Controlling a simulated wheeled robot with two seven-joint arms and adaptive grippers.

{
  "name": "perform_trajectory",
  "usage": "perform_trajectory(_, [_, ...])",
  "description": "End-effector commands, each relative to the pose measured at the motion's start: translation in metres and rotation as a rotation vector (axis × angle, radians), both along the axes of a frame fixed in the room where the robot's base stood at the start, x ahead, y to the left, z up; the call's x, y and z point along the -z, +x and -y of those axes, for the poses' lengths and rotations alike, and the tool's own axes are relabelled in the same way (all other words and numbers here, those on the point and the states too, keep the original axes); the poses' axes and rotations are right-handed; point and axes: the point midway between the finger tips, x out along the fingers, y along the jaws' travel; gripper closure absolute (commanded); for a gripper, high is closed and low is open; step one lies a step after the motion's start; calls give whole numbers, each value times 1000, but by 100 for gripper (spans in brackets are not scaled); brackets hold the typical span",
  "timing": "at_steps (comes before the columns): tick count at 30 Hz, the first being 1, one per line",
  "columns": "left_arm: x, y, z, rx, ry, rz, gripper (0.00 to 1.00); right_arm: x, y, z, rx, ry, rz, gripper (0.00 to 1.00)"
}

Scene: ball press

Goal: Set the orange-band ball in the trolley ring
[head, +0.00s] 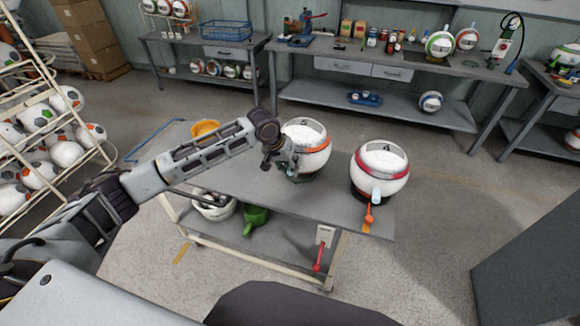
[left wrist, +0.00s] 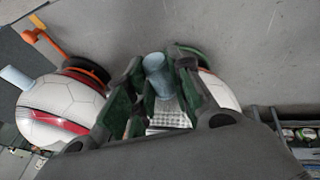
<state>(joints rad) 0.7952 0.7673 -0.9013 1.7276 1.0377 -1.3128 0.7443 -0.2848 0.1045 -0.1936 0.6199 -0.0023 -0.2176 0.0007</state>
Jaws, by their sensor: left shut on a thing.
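The orange-band ball (head: 318,146), white with an orange stripe, is over a green ring (head: 299,178) on the trolley top (head: 240,178). I cannot tell whether it rests in the ring or hangs just above it. My left gripper (head: 280,161) is at the ball's left side. In the left wrist view its green-padded fingers (left wrist: 155,88) are shut around the ball's pale blue stem (left wrist: 156,64). The ball (left wrist: 218,90) is partly hidden behind the fingers there, and the green ring (left wrist: 194,54) shows beyond. My right gripper is not in view.
A red-band ball (head: 383,185) sits in a dark ring to the right, with an orange lever (head: 368,216) in front. An orange bowl (head: 204,129) stands at the trolley's back left. Ball racks (head: 45,125) are at left, benches (head: 390,80) behind. The trolley's front middle is bare.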

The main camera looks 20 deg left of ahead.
Motion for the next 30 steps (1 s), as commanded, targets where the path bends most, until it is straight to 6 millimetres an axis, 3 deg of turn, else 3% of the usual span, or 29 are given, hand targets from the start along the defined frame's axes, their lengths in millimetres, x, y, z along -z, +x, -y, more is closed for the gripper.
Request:
perform_trajectory(3, [0, 1, 0, 0, -2, 3, 100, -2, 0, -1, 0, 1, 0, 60])
perform_trajectory(4, [2, 0, 0, 0, -1, 0, 77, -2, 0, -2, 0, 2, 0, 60])
perform_trajectory(9, [2, 0, 0, 0, 0, 0, 56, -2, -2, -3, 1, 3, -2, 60])
perform_trajectory(24, [-1, 0, 0, 0, 0, 1, 56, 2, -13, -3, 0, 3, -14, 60])
perform_trajectory(30, [-19, -5, -5, -1, -1, 2, 56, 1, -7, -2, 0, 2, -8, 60])
